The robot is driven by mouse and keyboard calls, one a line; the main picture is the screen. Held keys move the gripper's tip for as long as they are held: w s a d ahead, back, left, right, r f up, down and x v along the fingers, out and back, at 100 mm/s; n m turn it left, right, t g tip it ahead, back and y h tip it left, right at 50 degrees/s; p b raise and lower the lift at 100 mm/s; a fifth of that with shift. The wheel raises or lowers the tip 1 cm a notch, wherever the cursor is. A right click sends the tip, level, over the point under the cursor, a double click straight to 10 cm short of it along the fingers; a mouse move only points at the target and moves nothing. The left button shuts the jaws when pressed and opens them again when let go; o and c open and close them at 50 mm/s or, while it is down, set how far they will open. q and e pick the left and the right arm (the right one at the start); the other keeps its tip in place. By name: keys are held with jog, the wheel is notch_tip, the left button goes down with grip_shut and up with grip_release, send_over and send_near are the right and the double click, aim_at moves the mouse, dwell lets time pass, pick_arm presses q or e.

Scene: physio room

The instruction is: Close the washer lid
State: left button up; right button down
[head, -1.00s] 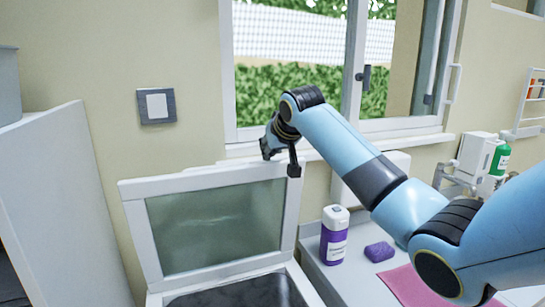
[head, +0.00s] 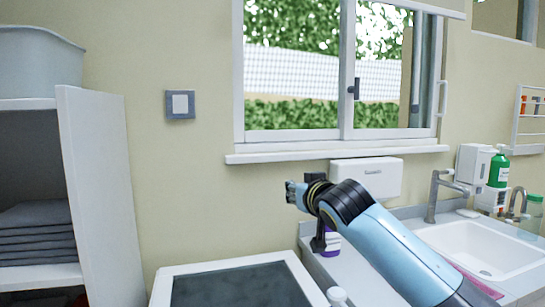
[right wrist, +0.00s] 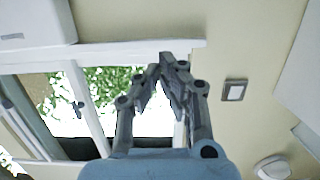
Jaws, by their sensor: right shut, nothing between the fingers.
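The washer lid (head: 297,268), a white frame around a dark glass panel (head: 240,289), lies low at the bottom of the head view. It looks flat or nearly flat on the washer; its front part is cut off by the picture edge, so I cannot tell whether it is fully down. My right gripper (head: 291,191) is above and behind the lid, near the wall, apart from it. In the right wrist view the right gripper (right wrist: 166,62) has its fingertips together with nothing between them. My left gripper is not in view.
A shelf unit (head: 95,190) with folded grey towels (head: 35,230) stands at the left. A purple-and-white bottle (head: 331,243) is partly hidden behind my arm. A sink (head: 490,245) and tap (head: 434,195) are at the right. The wall below the window (head: 340,75) is mostly clear.

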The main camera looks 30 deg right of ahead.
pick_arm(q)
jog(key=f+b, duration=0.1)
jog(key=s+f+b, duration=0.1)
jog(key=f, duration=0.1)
pick_arm(e)
jog(key=shift+s+a+f+t, duration=0.15)
jog(key=shift+s+f+t, duration=0.1)
jog(key=shift+s+f, duration=0.3)
jog(key=shift+s+a+f+t, duration=0.15)
jog(key=shift+s+f+t, duration=0.1)
jog(key=shift+s+f, duration=0.3)
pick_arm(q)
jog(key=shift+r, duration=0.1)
pick_arm(e)
jog(key=shift+s+r, duration=0.1)
jog(key=shift+r, duration=0.05)
